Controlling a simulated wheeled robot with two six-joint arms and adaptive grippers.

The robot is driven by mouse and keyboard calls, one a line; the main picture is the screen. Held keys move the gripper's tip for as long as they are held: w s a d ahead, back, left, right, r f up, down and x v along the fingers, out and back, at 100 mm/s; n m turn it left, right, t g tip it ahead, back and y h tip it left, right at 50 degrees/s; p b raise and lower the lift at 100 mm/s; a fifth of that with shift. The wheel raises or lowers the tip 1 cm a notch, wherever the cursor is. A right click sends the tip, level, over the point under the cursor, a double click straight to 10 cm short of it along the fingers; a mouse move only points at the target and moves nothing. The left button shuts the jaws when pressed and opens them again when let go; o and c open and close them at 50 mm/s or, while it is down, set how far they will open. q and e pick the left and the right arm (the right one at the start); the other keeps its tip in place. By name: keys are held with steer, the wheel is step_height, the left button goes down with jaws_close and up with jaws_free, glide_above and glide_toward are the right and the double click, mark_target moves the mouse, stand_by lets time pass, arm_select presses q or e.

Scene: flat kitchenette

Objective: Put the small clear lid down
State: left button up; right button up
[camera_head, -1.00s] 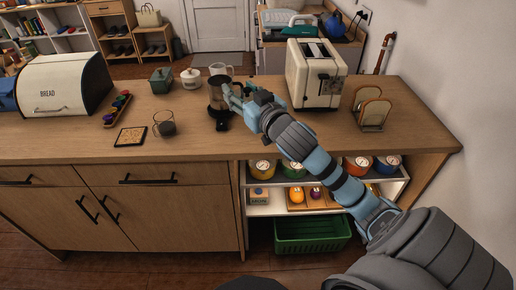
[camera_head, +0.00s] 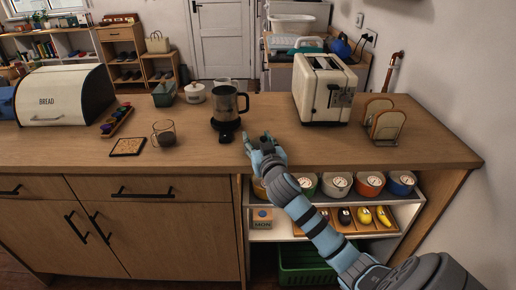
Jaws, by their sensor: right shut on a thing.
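My right gripper (camera_head: 257,142) is at the counter's front edge, to the right of and nearer than the dark coffee jug. It is shut on what seems to be the small clear lid, which is too small and see-through to make out between the fingers. The dark see-through jug (camera_head: 226,103) with a black handle stands upright on its black base, apart from the gripper, and looks open at the top. My left gripper is not in view.
The wooden counter (camera_head: 200,165) is clear just left of the gripper. A glass cup (camera_head: 164,132), a patterned coaster (camera_head: 127,146) and a bread box (camera_head: 64,95) stand further left. A toaster (camera_head: 325,89) and a toast rack (camera_head: 386,122) stand to the right.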

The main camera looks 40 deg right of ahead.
steer(key=shift+f, duration=0.5)
steer(key=shift+s+r, duration=0.1)
steer(key=o, duration=1)
steer(key=shift+c, duration=0.2)
steer(key=p+v, duration=0.1)
steer(key=v, duration=1.1)
